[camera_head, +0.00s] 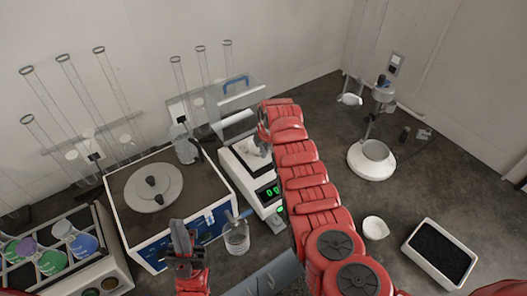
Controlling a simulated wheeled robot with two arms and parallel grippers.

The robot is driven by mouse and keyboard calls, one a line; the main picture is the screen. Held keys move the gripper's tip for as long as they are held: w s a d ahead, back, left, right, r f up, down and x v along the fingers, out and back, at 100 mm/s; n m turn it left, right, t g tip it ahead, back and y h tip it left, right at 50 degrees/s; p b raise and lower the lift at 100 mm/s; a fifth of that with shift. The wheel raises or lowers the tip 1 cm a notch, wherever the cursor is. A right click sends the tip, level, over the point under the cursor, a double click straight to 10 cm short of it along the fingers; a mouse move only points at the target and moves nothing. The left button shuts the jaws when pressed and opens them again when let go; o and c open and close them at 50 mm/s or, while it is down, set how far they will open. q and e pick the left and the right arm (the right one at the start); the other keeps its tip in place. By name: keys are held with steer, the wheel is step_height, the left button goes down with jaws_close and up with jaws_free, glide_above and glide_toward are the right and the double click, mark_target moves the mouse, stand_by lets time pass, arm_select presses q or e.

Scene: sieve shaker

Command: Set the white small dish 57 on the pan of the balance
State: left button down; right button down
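The balance (232,172) is a white box with a green lit display, left of the middle. My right arm reaches across the middle, and my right gripper (262,142) is over the balance's pan area. Its fingertips are mostly hidden, so I cannot tell whether it is open or shut. A whitish shape (252,154) shows beside it at the pan; I cannot tell whether it is a dish. A small white dish (375,228) stands on the bench right of my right arm; no number is readable. My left gripper (185,242) points up in front of the sieve shaker, apparently open and empty.
A glass beaker (236,238) with a rod stands between my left gripper and the balance. The sieve shaker (125,215) is at the left, beside a rack of coloured flasks (55,255). A black-filled tray (440,252) and a round white stand (371,161) are at the right.

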steer(key=shift+f, duration=0.5)
steer(key=shift+f, duration=0.1)
